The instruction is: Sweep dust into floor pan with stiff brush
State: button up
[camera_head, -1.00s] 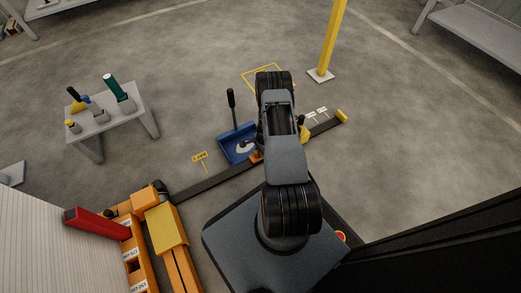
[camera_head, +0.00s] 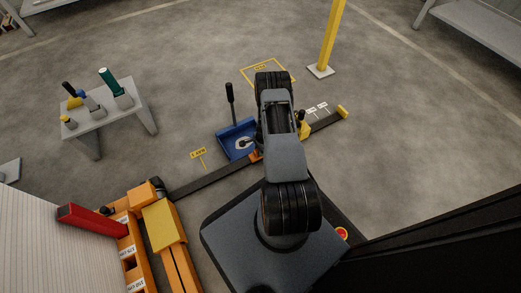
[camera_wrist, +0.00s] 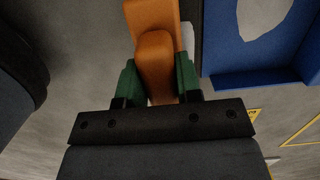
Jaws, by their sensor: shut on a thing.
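In the wrist view, my gripper (camera_wrist: 158,76) has its green fingers closed on both sides of an orange block-like piece (camera_wrist: 153,18). I take it for the brush handle; no bristles show. The blue floor pan (camera_wrist: 255,82) lies to the right of the fingers, apart from them, with a pale grey patch inside. In the head view, the pan (camera_head: 224,145) sits on the floor left of my arm, its black handle (camera_head: 231,105) upright. A pale patch (camera_head: 241,143) with a dark spot shows in it. My arm hides the gripper there.
A small grey table (camera_head: 108,116) holding tools stands at left. A yellow post (camera_head: 331,42) stands behind right. Orange equipment (camera_head: 165,226) and a red bar (camera_head: 85,219) are front left.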

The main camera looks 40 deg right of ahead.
jog(key=shift+f, duration=0.25)
grip_shut()
jog(key=shift+f, duration=0.35)
jog(key=shift+w+r, duration=0.15)
jog(key=shift+w, duration=0.6)
jog(key=shift+w+d+f, duration=0.1)
jog(key=shift+w+f, duration=0.05)
jog(key=shift+w, duration=0.6)
jog(key=shift+w+d+f, duration=0.1)
jog(key=shift+w, duration=1.35)
jog(key=shift+r, duration=0.1)
notch_tip(320, 180, up, 7)
jog(key=p, duration=0.4)
jog(key=shift+p, duration=0.3)
